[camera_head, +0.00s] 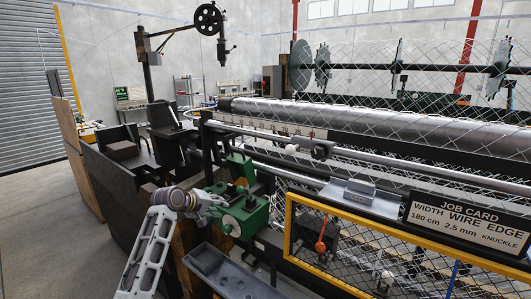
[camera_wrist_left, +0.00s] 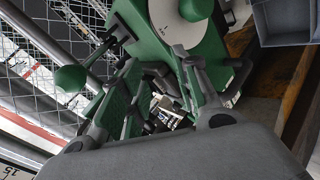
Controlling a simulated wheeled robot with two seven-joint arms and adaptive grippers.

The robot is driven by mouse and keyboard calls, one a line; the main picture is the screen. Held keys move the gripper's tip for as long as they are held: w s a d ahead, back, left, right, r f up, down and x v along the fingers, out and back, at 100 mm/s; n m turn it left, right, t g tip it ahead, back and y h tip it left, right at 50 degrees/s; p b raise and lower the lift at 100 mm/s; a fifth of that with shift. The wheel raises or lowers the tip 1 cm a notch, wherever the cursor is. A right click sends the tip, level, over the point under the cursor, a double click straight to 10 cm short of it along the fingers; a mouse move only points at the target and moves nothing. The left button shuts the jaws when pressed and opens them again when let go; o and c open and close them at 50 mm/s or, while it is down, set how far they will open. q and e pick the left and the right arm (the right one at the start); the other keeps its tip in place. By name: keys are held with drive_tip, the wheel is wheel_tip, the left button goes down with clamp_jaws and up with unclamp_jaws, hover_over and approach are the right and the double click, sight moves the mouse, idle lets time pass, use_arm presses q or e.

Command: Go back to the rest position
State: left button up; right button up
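My left arm comes in from the bottom left in the head view, and my left gripper (camera_head: 212,203) is beside a green machine unit (camera_head: 246,214) with a pale round dial. In the left wrist view my left gripper (camera_wrist_left: 158,90) has its two fingers spread apart, with nothing seen held between them. The green unit (camera_wrist_left: 150,38) with its white dial and a green ball knob (camera_wrist_left: 70,78) is close beyond the fingers. I cannot tell whether a finger touches it. My right gripper does not show in these views.
A yellow-framed mesh guard (camera_head: 290,228) and a job card sign (camera_head: 468,226) stand at the right. A grey tray (camera_head: 228,272) lies below the gripper. A long roller (camera_head: 350,118) with wire mesh is behind. Open floor (camera_head: 35,215) is at the left.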

use_arm(q)
drive_tip(key=s+a+f+m+g+y, duration=0.1)
drive_tip(key=s+f+m, duration=0.1)
drive_tip(key=s+f, duration=0.65)
drive_tip(key=s+f+m+g+y, duration=0.2)
drive_tip(key=s+f, duration=0.4)
drive_tip(key=s, duration=0.5)
drive_tip(key=s+a+f+m+g+y, duration=0.1)
drive_tip(key=s+f+m, duration=0.2)
drive_tip(key=s+f, duration=0.55)
drive_tip(key=s+a+r+m+g+y, duration=0.1)
drive_tip(key=s+a+r+m+y, duration=0.1)
drive_tip(key=s, duration=1.4)
wheel_tip(320, 180, down, 36)
drive_tip(key=s+r+g+b, duration=0.1)
drive_tip(key=s+g+b, duration=0.1)
drive_tip(key=s, duration=0.1)
drive_tip(key=s+a+f+b, duration=0.1)
drive_tip(key=s+a+f, duration=0.1)
drive_tip(key=s+f, duration=0.9)
drive_tip(key=s+a+f+g+b, duration=0.1)
drive_tip(key=s+a+f, duration=0.1)
drive_tip(key=s+f, duration=0.9)
drive_tip(key=shift+a+f+m, duration=0.15)
drive_tip(key=shift+a+m, duration=0.05)
drive_tip(key=shift+m, duration=0.1)
